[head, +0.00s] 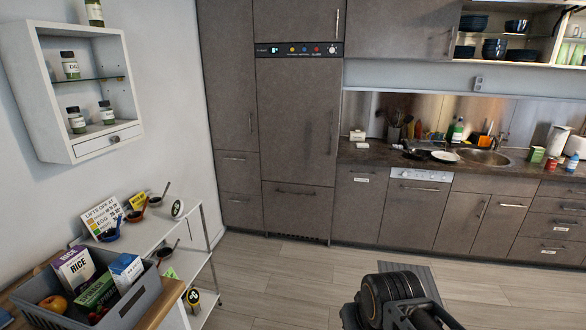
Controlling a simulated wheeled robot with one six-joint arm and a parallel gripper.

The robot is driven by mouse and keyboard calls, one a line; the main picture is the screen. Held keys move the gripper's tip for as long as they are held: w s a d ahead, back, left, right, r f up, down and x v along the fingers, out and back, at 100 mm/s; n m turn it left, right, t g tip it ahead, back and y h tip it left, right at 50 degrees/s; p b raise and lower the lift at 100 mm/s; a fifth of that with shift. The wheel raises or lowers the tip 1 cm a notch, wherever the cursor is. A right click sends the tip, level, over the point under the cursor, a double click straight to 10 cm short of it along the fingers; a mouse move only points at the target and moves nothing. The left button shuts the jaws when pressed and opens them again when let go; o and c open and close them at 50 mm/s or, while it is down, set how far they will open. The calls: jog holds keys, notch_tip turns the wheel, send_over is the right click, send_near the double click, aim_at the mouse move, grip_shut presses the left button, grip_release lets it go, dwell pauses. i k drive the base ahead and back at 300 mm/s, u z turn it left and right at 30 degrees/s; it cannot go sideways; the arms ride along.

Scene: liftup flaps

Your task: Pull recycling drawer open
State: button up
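A narrow front (358,208) left of the dishwasher panel carries a small white label. A stack of drawers (553,232) at the far right also has small white labels. The labels are too small to read, so I cannot tell which front is the recycling drawer. My gripper (425,318) is only partly in view at the bottom edge, beyond a black arm joint. It is well short of the cabinets and touches none. Its fingertips are not clear.
A white shelf unit (205,262) and a grey crate (130,308) of groceries stand at the lower left. A white wall cabinet (50,95) hangs above. The counter (385,157) holds dishes and a sink.

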aim_at(360, 192)
jog(key=i, duration=4.05)
jog(key=z, duration=1.4)
